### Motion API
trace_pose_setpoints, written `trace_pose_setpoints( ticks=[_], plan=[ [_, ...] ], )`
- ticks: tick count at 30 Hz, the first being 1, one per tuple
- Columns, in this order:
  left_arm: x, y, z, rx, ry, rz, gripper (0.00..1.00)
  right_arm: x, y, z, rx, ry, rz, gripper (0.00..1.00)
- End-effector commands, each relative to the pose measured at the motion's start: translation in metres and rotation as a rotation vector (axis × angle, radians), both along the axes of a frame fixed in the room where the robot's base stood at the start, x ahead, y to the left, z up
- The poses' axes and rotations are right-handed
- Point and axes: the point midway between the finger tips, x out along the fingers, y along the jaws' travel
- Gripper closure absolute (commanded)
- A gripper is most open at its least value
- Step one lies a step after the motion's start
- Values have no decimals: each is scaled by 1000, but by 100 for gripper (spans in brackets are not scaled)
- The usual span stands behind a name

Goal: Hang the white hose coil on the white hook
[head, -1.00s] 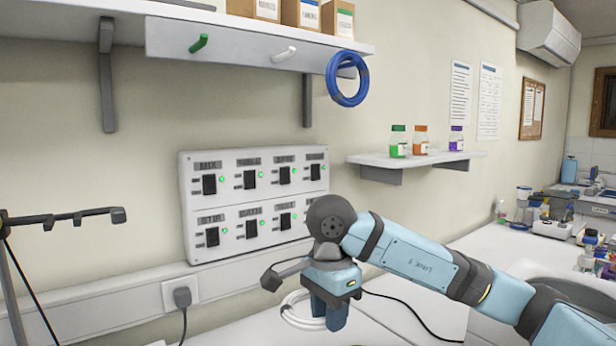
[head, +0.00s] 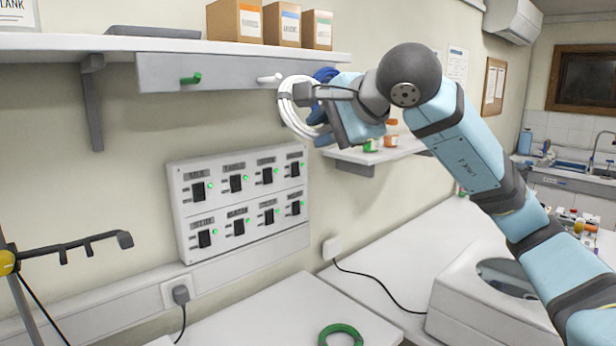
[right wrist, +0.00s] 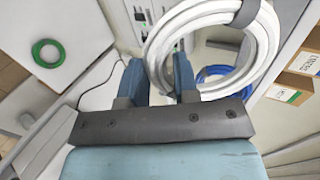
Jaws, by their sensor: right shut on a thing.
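The white hose coil (head: 285,108) is held up in front of the hook rail in the head view. My right gripper (head: 322,100) is shut on the coil's side; the wrist view shows the fingers (right wrist: 157,80) around one part of the white coil (right wrist: 265,45), which has a dark band. The white hook (head: 267,78) is on the grey rail under the upper shelf. The coil's upper left edge appears just right of the hook and slightly lower; I cannot tell whether they touch. My left gripper is not in view.
A blue coil (head: 325,74) hangs behind my right gripper. The green hook (head: 191,79) is empty. A green coil (head: 340,332) lies on the table. The lower shelf (head: 345,156) holds bottles. A dark stand (head: 65,250) is at the left.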

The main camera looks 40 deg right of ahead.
Motion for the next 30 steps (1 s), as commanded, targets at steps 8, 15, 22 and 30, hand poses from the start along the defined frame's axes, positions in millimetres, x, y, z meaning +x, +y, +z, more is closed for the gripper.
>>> trace_pose_setpoints(
  ticks=[8,15,22,30],
  plan=[
    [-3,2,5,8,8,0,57,-9,-6,39,7,-91,-4,97],
    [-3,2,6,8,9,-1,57,0,-5,38,8,-92,-3,97],
    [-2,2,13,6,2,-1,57,14,-4,37,9,-92,-3,97],
    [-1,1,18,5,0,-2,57,30,-3,35,8,-90,-4,97]
  ],
)
